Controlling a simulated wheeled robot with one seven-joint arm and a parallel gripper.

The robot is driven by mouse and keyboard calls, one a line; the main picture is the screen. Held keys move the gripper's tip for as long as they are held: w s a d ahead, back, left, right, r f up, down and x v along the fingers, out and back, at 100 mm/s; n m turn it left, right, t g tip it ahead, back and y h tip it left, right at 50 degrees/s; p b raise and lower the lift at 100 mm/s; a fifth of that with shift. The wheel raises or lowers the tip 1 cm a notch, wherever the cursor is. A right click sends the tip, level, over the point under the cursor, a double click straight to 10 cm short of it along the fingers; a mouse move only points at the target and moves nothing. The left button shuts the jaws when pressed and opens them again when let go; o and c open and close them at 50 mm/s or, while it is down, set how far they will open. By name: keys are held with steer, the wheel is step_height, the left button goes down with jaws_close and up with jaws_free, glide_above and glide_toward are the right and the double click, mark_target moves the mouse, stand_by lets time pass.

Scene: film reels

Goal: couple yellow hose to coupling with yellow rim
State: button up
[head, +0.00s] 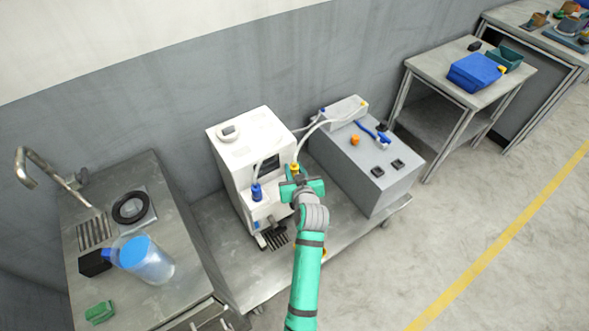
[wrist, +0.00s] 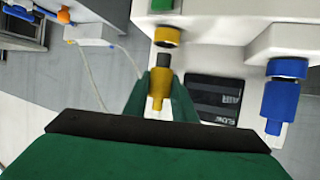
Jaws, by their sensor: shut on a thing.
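My gripper (wrist: 160,95) is shut on the yellow hose connector (wrist: 158,88), which has a dark grey tip. It also shows in the head view (head: 295,168), with a pale hose running from it towards the grey box. The coupling with the yellow rim (wrist: 167,36) is just beyond the tip in the wrist view, nearly in line with it. A small gap seems to separate tip and rim. In the head view, my gripper (head: 297,182) is at the front right of the white machine (head: 222,152), and I cannot make out that coupling there.
A blue connector (wrist: 279,102) sits at a blue-rimmed coupling (wrist: 288,68) to the right in the wrist view. The grey box (head: 375,165) stands right of the white machine on a metal cart (head: 237,268). A sink counter (head: 75,235) is at the left.

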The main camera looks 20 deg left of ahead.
steer(key=shift+f, duration=1.2)
stand_by(0.4)
steer(key=o, duration=0.8)
steer(key=v, duration=1.1)
stand_by(0.4)
stand_by(0.5)
